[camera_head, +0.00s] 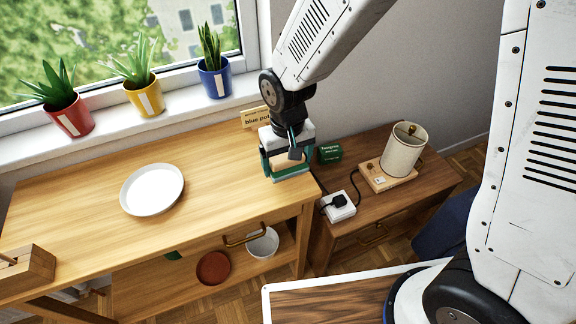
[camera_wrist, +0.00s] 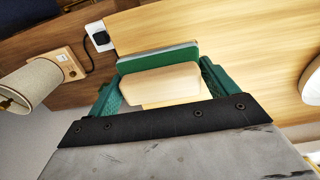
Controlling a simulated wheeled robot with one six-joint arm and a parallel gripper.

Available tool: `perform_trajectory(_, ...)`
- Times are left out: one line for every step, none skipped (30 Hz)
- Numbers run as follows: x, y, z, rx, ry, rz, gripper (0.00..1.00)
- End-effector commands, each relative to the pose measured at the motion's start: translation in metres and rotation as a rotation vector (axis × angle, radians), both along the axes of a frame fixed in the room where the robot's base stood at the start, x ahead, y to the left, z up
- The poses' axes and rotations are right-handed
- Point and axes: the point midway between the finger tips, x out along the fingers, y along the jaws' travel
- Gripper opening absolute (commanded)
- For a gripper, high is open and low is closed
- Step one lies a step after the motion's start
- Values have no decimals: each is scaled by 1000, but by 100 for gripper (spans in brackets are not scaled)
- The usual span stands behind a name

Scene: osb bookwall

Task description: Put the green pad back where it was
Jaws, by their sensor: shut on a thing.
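The green pad is a block with a pale wooden back, a green layer and a thin grey face; it shows in the wrist view (camera_wrist: 158,60) and in the head view (camera_head: 291,173). My gripper (camera_head: 287,164) is shut on it, with one green finger at each end of the block, as the wrist view (camera_wrist: 160,86) shows. The pad is at the right end of the wooden table (camera_head: 215,170), close to its front right corner. I cannot tell whether it touches the tabletop.
A white plate (camera_head: 152,189) lies on the table, with a wooden box (camera_head: 26,267) at far left. A sign (camera_head: 254,117) stands behind my gripper. Potted plants line the sill. The lower side table (camera_head: 400,212) holds a green box (camera_head: 330,153), a lamp (camera_head: 404,150) and a socket (camera_head: 338,206).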

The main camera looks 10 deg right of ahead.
Motion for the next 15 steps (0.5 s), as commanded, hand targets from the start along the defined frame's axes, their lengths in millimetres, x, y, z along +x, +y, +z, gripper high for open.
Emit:
perform_trajectory(5, -2, -1, 0, 0, -3, 60)
perform_trajectory(9, -3, -1, 0, 0, -4, 60)
perform_trajectory(9, -4, -8, -2, 4, -1, 60)
perform_trajectory(8, -4, -14, -3, 5, -1, 60)
perform_trajectory(8, -3, -19, -3, 5, -1, 60)
perform_trajectory(7, -3, -26, -3, 5, -1, 60)
perform_trajectory(8, -3, -30, -2, 5, -1, 60)
perform_trajectory(8, -3, -33, -2, 3, -1, 60)
perform_trajectory(8, -3, -36, -2, 3, -1, 60)
perform_trajectory(8, -3, -37, -1, 2, -1, 60)
perform_trajectory(8, -3, -37, 0, 1, -1, 60)
perform_trajectory(8, -3, -36, 0, 1, -1, 60)
perform_trajectory(8, -3, -36, 0, 1, -1, 60)
perform_trajectory(8, -3, -36, 0, 1, -1, 60)
perform_trajectory(8, -3, -36, 0, 0, -1, 60)
